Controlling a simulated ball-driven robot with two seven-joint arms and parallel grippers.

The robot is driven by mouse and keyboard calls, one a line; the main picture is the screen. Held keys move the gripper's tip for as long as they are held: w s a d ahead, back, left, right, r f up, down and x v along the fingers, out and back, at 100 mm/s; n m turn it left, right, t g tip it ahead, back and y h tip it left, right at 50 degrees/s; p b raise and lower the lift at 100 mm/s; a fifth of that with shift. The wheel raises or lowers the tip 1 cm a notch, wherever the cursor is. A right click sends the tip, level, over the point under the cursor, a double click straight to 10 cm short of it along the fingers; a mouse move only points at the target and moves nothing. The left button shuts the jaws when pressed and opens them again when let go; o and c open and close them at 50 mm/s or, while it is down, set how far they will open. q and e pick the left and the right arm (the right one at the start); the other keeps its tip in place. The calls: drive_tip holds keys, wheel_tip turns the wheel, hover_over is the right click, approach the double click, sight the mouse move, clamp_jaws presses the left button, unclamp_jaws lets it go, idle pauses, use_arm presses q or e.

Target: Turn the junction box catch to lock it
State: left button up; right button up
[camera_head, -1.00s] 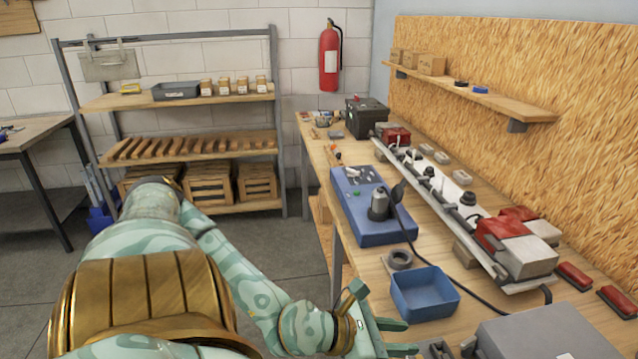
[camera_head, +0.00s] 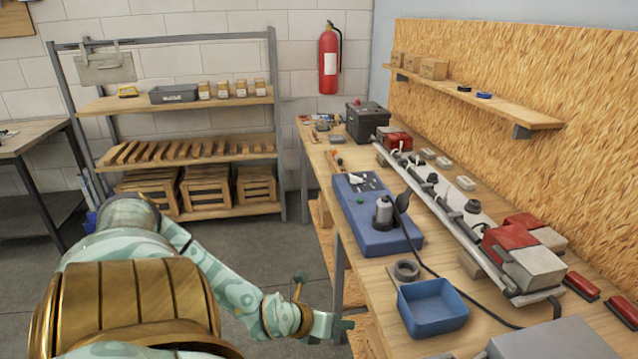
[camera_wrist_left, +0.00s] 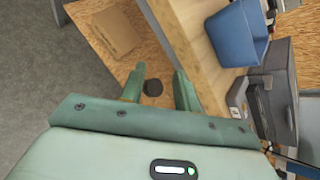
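My left gripper (camera_head: 342,326) is low beside the bench's front edge, left of the blue bin. In the left wrist view its two green fingers (camera_wrist_left: 157,90) stand apart with nothing between them, facing a chipboard panel below the bench top. The trailer frame rail (camera_head: 440,200) lies along the bench, with small dark fittings and a red-and-grey lamp block (camera_head: 525,255) at its near end. I cannot tell which fitting is the junction box, and its catch is too small to make out. My right gripper is out of view.
A blue bin (camera_head: 432,308) and a grey ring (camera_head: 406,270) sit near the bench edge. Behind them is a blue case (camera_head: 370,225) with a cabled tool. A grey box (camera_head: 555,342) stands at the near right. Floor left of the bench is clear.

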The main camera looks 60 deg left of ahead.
use_arm(q)
drive_tip(key=a+f+n, duration=0.1)
drive_tip(key=a, duration=0.1)
drive_tip(key=a+f+n+y, duration=0.1)
drive_tip(key=a, duration=0.1)
drive_tip(key=shift+s+a+f+n+g, duration=0.1)
drive_tip(key=shift+s+f+n+g, duration=0.15)
drive_tip(key=shift+f+n+g, duration=0.05)
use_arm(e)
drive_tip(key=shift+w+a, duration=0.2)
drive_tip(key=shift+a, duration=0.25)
